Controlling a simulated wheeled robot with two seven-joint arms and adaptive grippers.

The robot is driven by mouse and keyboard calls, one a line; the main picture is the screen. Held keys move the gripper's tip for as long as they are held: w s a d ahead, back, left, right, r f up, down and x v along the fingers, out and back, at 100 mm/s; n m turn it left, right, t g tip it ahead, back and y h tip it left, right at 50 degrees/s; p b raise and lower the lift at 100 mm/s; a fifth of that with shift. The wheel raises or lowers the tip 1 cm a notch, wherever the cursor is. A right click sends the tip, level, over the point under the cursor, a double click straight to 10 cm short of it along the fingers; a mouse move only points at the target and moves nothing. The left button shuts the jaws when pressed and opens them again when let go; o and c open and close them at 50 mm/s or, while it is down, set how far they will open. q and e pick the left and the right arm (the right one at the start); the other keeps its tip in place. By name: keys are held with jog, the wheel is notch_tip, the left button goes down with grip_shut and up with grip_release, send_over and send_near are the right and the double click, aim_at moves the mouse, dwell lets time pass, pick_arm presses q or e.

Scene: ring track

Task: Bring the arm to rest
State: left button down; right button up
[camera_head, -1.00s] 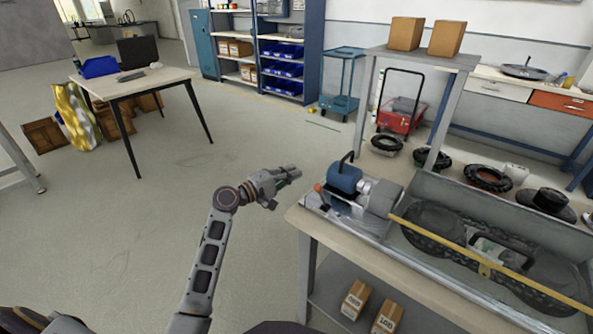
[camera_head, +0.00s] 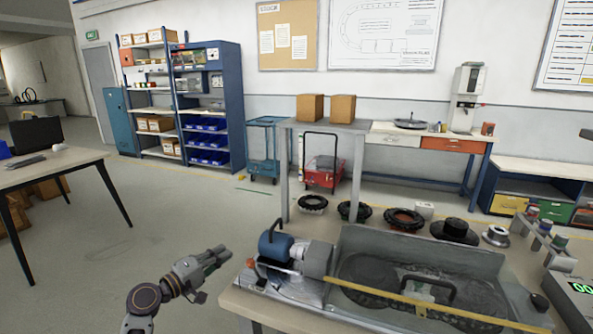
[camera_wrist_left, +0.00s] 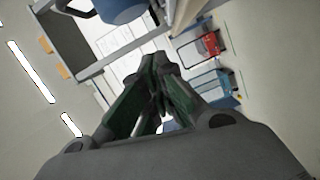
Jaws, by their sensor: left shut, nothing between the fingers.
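My left gripper (camera_head: 221,256) is at the lower middle-left of the head view, just off the left end of the workbench, and is shut and empty. In the left wrist view its two dark green fingers (camera_wrist_left: 158,85) meet at the tips. The left arm comes up from the bottom edge. The workbench (camera_head: 262,313) carries a machine with a blue motor (camera_head: 274,243) and a grey tray-like housing (camera_head: 345,240). The gripper is apart from the motor, to its left. My right gripper is in neither view.
Several dark wheels or rings, such as one with a red centre (camera_head: 404,218), lie behind the machine. A yellow bar (camera_head: 430,306) crosses the housing. The floor (camera_head: 150,220) left of the bench is clear.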

pick_arm(q)
jog(key=s+a+f+m+g+y, duration=0.1)
jog(key=s+f+m+g+y, duration=0.15)
jog(key=f, duration=0.65)
jog(key=s+f+m+g+y, duration=0.2)
jog(key=f+m+y, duration=0.15)
jog(key=f, duration=0.55)
jog(key=s+a+f+m+g+y, duration=0.1)
jog(key=s+f+m+g+y, duration=0.15)
jog(key=f, duration=0.65)
jog(key=s+d+f+m+g, duration=0.1)
jog(key=s+f+g, duration=0.1)
jog(key=s+f, duration=0.5)
jog(key=s+d+f+m+g+p, duration=0.1)
jog(key=s+f, duration=0.5)
jog(key=s, duration=0.6)
jog(key=s+d+f+m+g, duration=0.1)
jog(key=s+d+f+g, duration=0.1)
jog(key=s+f, duration=0.5)
jog(key=s+d, duration=0.1)
jog(key=s, duration=0.2)
jog(key=shift+s+d+f+g+y+p, duration=0.15)
jog(key=shift+s+f+g+y+p, duration=0.1)
jog(key=shift+f+g+y+p, duration=0.1)
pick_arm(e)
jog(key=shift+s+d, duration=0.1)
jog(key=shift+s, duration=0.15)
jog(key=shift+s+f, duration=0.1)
